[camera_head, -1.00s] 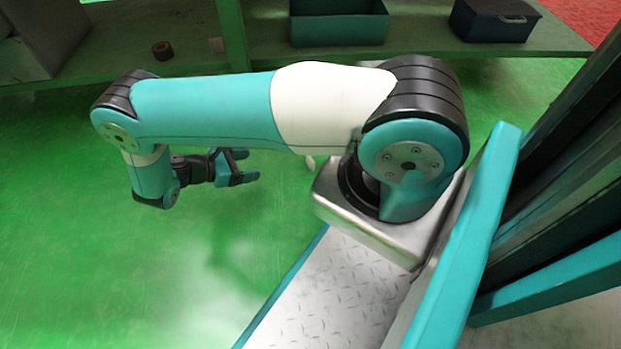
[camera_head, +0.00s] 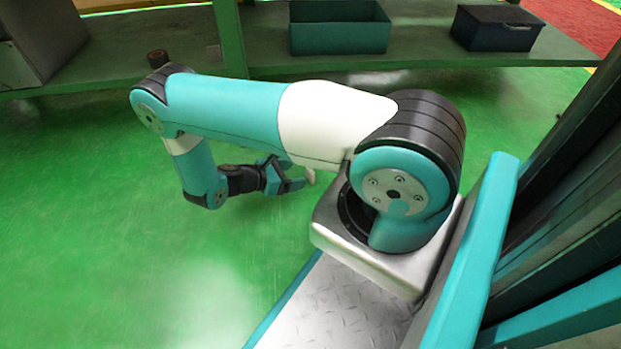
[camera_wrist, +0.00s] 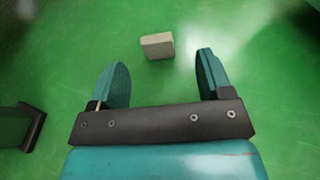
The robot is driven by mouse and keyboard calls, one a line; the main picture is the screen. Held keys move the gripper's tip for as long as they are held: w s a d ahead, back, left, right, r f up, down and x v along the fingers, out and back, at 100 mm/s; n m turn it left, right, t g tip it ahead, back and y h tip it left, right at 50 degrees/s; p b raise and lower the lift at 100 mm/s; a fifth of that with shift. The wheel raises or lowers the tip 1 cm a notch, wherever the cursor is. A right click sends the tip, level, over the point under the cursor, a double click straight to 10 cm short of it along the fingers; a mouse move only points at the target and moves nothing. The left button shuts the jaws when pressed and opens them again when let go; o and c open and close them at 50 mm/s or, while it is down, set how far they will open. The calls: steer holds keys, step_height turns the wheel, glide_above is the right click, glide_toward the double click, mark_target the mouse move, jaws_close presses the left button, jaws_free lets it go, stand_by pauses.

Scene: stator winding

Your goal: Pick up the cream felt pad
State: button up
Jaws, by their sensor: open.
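The cream felt pad (camera_wrist: 157,46) is a small pale block on the green floor, seen in the wrist view just beyond my fingertips and between their lines. My gripper (camera_wrist: 163,68) is open and empty, with one teal finger on each side. In the head view my gripper (camera_head: 293,175) hangs below my forearm, its fingers pointing right. A small cream shape (camera_head: 310,176) shows just past the fingertips, partly hidden by my arm; it is likely the pad.
A green shelf (camera_head: 420,62) runs along the back. A dark-edged object (camera_wrist: 34,128) shows at lower left in the wrist view. The floor around the pad is clear.

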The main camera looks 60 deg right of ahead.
mark_target(308, 171)
steer(key=b+x, duration=0.2)
steer(key=x, duration=0.1)
steer(key=shift+w+d+f+b, duration=0.1)
steer(key=shift+d+f+b, duration=0.2)
steer(key=shift+f+b, duration=0.1)
steer(key=shift+d, duration=0.35)
steer(key=shift+r, duration=0.1)
steer(key=c, duration=1.1)
